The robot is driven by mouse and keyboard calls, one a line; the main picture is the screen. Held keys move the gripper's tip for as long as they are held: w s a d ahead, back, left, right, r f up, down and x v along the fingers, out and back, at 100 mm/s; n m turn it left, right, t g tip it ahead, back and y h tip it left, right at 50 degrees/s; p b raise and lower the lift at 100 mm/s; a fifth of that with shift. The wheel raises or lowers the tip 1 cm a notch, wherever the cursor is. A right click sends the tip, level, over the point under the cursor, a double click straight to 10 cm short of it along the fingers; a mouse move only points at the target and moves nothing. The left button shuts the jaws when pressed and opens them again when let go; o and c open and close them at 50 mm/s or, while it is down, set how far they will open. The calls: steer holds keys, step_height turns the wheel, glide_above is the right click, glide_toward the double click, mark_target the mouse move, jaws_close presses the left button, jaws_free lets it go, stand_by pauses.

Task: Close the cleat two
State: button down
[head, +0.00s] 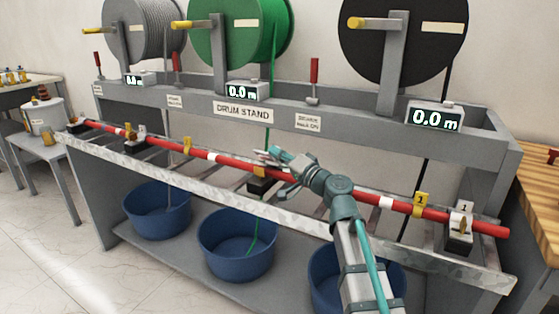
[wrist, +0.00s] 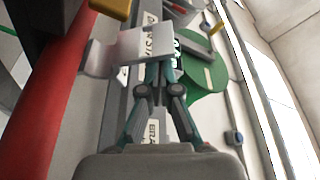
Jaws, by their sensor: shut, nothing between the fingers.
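The middle cleat (head: 258,186) is a dark block under the long red pole (head: 228,160), partly hidden by my gripper. My gripper (head: 264,156) is just above the pole there. In the wrist view its fingers (wrist: 160,72) are together and empty. A pale grey bent metal piece (wrist: 118,50), apparently the cleat's flap, stands across the fingertips, beside the red pole (wrist: 58,90). I cannot tell whether the fingers touch it. No number is readable on this cleat.
Another cleat (head: 460,232) with a white tag marked 1 is at the right, and one (head: 134,143) at the left. Behind are the drum stand beam (head: 300,122) and cable drums. Blue tubs (head: 237,245) sit below. A green cable hangs behind my gripper.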

steer(key=shift+s+a+f+b, duration=0.3)
steer(key=shift+s+f+b, duration=0.3)
steer(key=shift+b, duration=0.15)
